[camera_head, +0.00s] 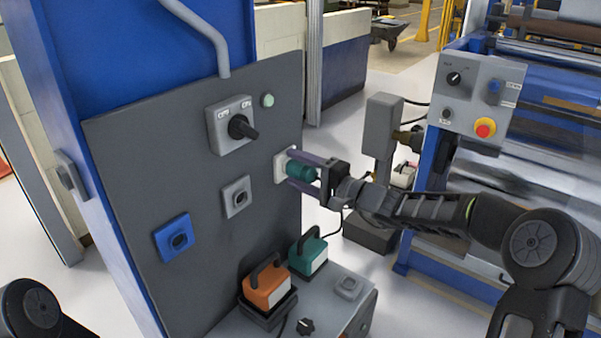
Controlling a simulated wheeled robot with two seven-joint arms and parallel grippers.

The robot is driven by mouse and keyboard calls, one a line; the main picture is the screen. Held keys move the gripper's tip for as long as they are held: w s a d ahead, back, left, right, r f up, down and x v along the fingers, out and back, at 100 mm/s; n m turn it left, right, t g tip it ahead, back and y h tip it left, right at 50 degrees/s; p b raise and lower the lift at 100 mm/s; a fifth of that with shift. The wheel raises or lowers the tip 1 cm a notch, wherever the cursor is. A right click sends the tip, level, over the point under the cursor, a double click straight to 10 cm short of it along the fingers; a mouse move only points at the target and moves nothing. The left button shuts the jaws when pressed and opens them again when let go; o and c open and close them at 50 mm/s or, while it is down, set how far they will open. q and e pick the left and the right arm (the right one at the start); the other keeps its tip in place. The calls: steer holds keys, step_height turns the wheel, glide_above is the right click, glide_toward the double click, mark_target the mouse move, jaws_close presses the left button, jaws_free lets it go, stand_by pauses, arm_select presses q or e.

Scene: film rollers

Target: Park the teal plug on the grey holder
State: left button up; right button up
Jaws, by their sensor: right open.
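The teal plug (301,171) sits at the white socket (281,166) near the right edge of the dark grey panel. My right gripper (303,172) is open, with its purple fingers above and below the plug. I cannot tell whether the fingers touch it. The grey holder (236,197) is a square grey fitting with a dark round centre, on the panel left of the plug. It is empty. Only a dark part of my left arm shows at the lower left; its gripper is out of view.
A blue fitting (174,237) is lower left on the panel (130,170). A grey switch box with a black knob (241,128) is above. An orange box (266,288) and a teal box (308,256), both with handles, stand below. A machine with a red button (485,128) is right.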

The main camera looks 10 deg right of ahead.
mark_target(316, 177)
steer(key=shift+c, duration=0.3)
jaws_close()
stand_by(0.5)
steer(key=shift+d+f, duration=0.1)
steer(key=shift+s+d, duration=0.15)
steer(key=shift+s+d+b, duration=0.3)
steer(key=shift+s, duration=0.15)
steer(key=shift+s+d, duration=0.2)
steer(key=shift+b+v, duration=0.7)
steer(key=shift+v, duration=1.2)
